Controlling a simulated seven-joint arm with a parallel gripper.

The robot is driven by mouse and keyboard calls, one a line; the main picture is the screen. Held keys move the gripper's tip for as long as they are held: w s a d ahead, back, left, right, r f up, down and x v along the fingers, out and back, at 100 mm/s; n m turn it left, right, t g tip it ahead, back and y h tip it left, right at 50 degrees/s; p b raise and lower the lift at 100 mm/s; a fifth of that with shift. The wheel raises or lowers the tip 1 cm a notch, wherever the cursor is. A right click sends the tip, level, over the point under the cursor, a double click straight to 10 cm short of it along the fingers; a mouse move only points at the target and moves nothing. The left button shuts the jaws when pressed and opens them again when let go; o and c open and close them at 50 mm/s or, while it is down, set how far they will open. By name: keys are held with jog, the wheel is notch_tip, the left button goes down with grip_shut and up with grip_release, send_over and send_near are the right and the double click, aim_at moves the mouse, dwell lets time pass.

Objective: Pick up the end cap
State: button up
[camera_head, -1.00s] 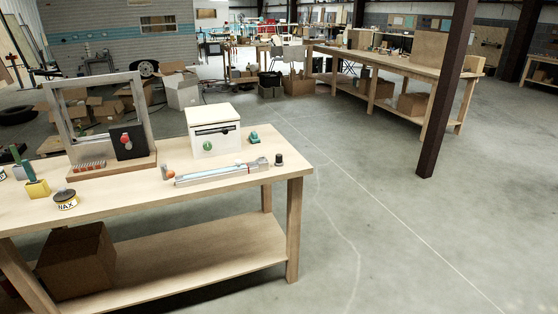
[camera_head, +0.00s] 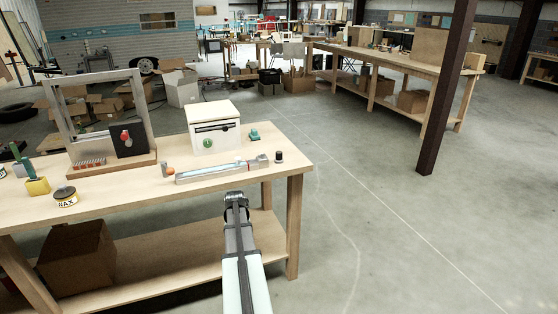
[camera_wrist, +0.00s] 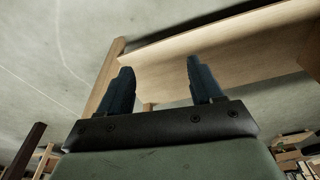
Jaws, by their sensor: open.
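I cannot tell for sure which piece is the end cap. Small candidates lie on the workbench (camera_head: 110,210): a dark upright cylinder (camera_head: 279,157) at the right end, a teal piece (camera_head: 254,135) behind it, and an orange piece (camera_head: 167,171) at the left end of a long silver rail (camera_head: 222,171). My gripper (camera_head: 236,195) shows in front of the bench's front edge, apart from all of these. In the wrist view my gripper (camera_wrist: 157,65) has its two dark fingers spread with nothing between them. No small piece shows in that view.
A white box (camera_head: 213,127) stands behind the rail. A grey frame on a wooden base (camera_head: 120,166), a yellow block (camera_head: 38,187) and a wax tin (camera_head: 65,197) are to the left. A cardboard box (camera_head: 78,260) sits on the lower shelf.

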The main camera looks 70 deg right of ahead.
jog(key=s+d+r+m+h, duration=0.1)
jog(key=s+d+r+m, duration=0.15)
jog(key=d+r, duration=1.25)
notch_tip(320, 180, up, 18)
jog(key=r+m, duration=0.1)
send_over(279, 152)
jog(key=a, duration=0.2)
jog(key=shift+m, duration=0.65)
jog(key=x, duration=0.9)
jog(key=s+a+x, duration=0.1)
jog(key=x, duration=0.4)
jog(key=shift+f, duration=0.35)
jog(key=shift+c, duration=0.4)
jog(key=c, duration=1)
